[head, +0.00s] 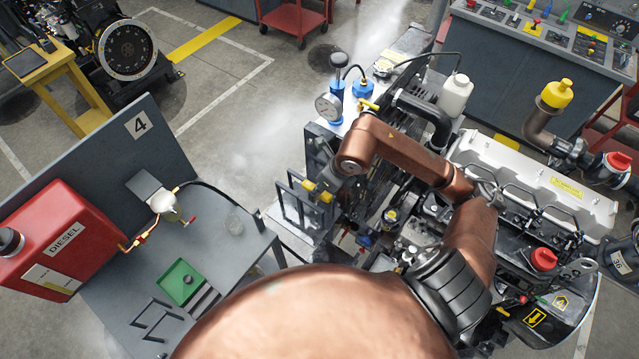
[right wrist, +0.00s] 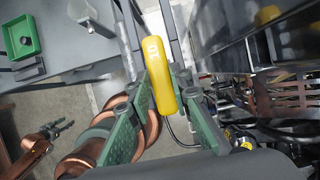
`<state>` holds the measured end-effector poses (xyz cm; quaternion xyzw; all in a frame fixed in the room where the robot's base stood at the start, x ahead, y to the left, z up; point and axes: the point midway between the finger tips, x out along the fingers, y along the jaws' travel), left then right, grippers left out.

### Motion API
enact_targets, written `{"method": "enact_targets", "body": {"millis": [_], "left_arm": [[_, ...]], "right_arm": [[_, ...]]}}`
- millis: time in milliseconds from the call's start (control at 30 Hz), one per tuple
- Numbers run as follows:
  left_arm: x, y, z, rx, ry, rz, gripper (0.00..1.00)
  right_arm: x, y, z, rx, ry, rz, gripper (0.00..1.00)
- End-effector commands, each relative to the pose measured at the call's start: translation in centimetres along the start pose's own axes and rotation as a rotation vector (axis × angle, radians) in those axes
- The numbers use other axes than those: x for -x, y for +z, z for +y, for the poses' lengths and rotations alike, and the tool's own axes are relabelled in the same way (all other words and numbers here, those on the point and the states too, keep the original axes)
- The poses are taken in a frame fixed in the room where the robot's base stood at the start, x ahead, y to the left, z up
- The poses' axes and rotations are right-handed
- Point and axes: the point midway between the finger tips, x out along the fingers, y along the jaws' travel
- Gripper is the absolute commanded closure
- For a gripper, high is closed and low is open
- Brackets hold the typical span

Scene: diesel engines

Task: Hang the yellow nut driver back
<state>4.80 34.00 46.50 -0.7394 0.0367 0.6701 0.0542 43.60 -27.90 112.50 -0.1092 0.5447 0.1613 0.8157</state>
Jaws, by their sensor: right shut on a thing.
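The yellow nut driver (right wrist: 160,75) shows its handle, marked with a number, in the right wrist view. My right gripper (right wrist: 161,92) is shut on it, with a dark green finger on each side. In the head view the right gripper (head: 319,191) is left of the engine, beside a dark upright frame (head: 287,208), and only small yellow parts show. In the wrist view, grey bars (right wrist: 126,38) run close to both sides of the handle's far end. The driver's shaft is hidden. My left gripper (right wrist: 57,130) shows small at the wrist view's lower left; its fingers look apart and empty.
A grey table (head: 225,240) at left carries a green tray (head: 181,282), a red diesel tank (head: 60,240) and dark upright brackets (head: 155,315). The large engine (head: 535,190) stands at right. Open floor lies behind the table.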

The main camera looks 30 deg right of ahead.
Motion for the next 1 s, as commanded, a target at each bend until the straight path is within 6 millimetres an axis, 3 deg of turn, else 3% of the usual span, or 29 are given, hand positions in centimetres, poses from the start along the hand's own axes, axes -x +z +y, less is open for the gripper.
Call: {"method": "enact_targets", "body": {"millis": [133, 1000], "left_arm": [[-0.5, 0.1, 0.0, 0.0, 0.0, 0.0, 0.6], [-1.3, 0.2, 0.1, 0.0, 0.0, -0.001, 0.6]], "right_arm": [[-0.8, -0.3, 0.0, -0.001, 0.001, 0.0, 1.0], [-1.6, -0.7, 0.0, 0.0, 0.0, 0.0, 1.0]]}}
